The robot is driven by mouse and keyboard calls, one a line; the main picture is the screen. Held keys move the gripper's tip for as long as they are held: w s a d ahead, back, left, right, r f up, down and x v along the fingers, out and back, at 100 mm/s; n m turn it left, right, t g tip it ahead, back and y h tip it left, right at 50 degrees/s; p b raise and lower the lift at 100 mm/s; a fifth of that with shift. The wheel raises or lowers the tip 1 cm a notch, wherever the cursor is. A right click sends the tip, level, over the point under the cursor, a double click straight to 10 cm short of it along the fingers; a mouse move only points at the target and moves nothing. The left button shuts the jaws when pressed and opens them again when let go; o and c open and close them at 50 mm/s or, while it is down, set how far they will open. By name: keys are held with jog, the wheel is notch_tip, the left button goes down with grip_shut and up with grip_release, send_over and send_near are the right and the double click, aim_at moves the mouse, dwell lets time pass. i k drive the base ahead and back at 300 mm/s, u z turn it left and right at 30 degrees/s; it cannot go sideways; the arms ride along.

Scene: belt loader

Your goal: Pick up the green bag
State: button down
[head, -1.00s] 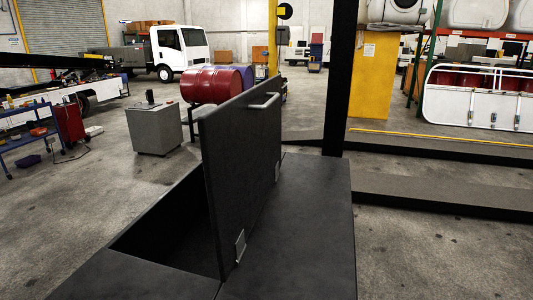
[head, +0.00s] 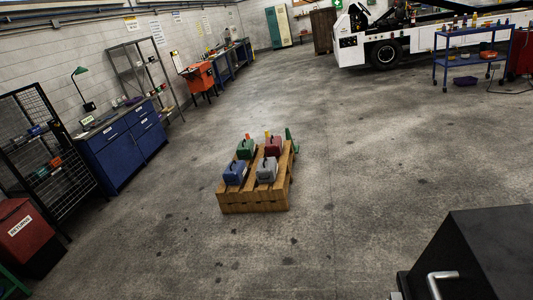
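The green bag (head: 245,149) stands on a wooden pallet (head: 252,203) on the floor, at the pallet's back left. A blue bag (head: 234,173) stands in front of it, a grey bag (head: 266,171) at the front right and a dark red bag (head: 273,146) at the back right. Each seems to have a dark handle on top. Something green (head: 291,140) shows at the pallet's back right edge; I cannot tell what it is. My gripper is not in the head view.
A dark panel with a metal handle (head: 441,282) fills the lower right corner. A blue cabinet (head: 122,140), a black mesh rack (head: 45,150) and a red bin (head: 27,236) stand at the left. A blue cart (head: 470,62) is at the upper right. Open floor surrounds the pallet.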

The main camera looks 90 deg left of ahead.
aim_at(245, 148)
jog(key=u, duration=2.8)
jog(key=k, duration=0.9)
jog(key=u, duration=0.05)
jog(key=i, duration=0.9)
jog(key=z, duration=0.1)
